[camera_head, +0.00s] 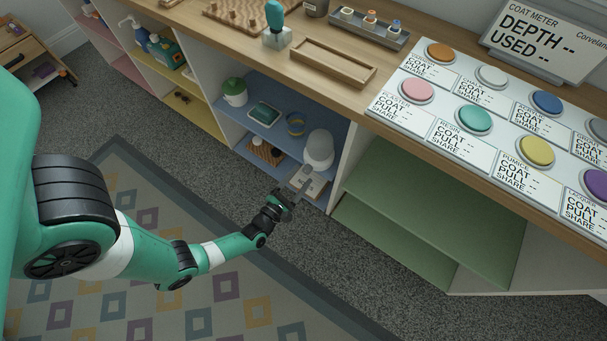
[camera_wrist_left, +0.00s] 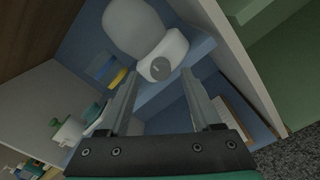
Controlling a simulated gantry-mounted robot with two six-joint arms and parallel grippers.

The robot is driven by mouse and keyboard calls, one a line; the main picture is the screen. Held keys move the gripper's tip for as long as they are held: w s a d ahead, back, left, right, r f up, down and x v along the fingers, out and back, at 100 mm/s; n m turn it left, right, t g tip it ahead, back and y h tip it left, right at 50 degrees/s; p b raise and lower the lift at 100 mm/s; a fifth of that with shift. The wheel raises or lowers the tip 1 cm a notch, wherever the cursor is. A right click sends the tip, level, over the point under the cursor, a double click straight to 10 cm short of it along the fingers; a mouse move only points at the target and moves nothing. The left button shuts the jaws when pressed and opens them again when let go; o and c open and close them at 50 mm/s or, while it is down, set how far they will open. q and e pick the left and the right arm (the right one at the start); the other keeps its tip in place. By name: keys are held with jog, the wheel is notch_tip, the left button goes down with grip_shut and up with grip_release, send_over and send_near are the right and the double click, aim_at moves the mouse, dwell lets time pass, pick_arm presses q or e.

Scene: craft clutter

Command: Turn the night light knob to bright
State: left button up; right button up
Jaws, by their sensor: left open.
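The night light (camera_head: 319,147) is a white, rounded lamp on the blue shelf, near the right wall of its compartment. In the left wrist view its white dome (camera_wrist_left: 132,25) is at the top, with a grey round knob (camera_wrist_left: 161,69) on the front of its base. A small mark shows on the knob, but its setting cannot be read. My left gripper (camera_head: 303,182) is open in front of and below the night light. In the left wrist view its two fingers point toward the knob, one on each side, and appear apart from it. My right gripper is not in view.
The shelf also holds a green-and-white jar (camera_head: 235,92), a teal-topped box (camera_head: 264,114) and a blue-and-yellow round item (camera_head: 296,124). A lower shelf holds small items. The green compartment (camera_head: 430,205) to the right is empty. Coloured buttons line the counter above.

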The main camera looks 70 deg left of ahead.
pick_arm(q)
jog(key=shift+x, duration=1)
grip_shut()
